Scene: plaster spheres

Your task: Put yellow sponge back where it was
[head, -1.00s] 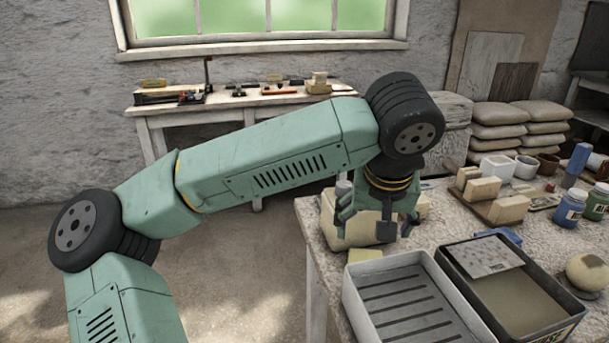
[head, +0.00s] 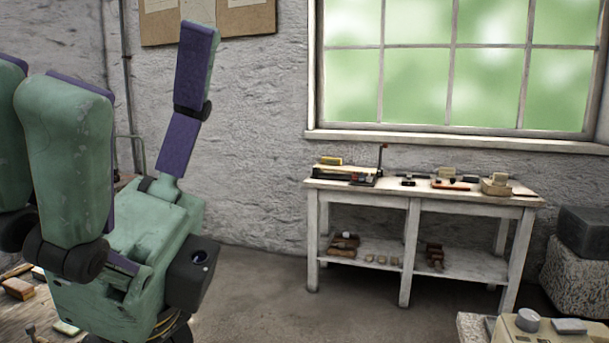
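My gripper (head: 135,65) fills the left of the head view, close to the camera. Its green, purple-padded fingers point upward and stand spread apart. Bare wall shows between them and I see nothing held; part of one finger is cut off by the left edge. I cannot pick out the yellow sponge for certain. A small yellow item (head: 330,161) lies on the far bench, too small to identify.
The white workbench (head: 408,205) stands under the window with tools on top. Open floor lies in front of it. A cluttered surface (head: 28,312) shows at lower left behind my gripper. A cream machine (head: 527,331) is at the bottom right.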

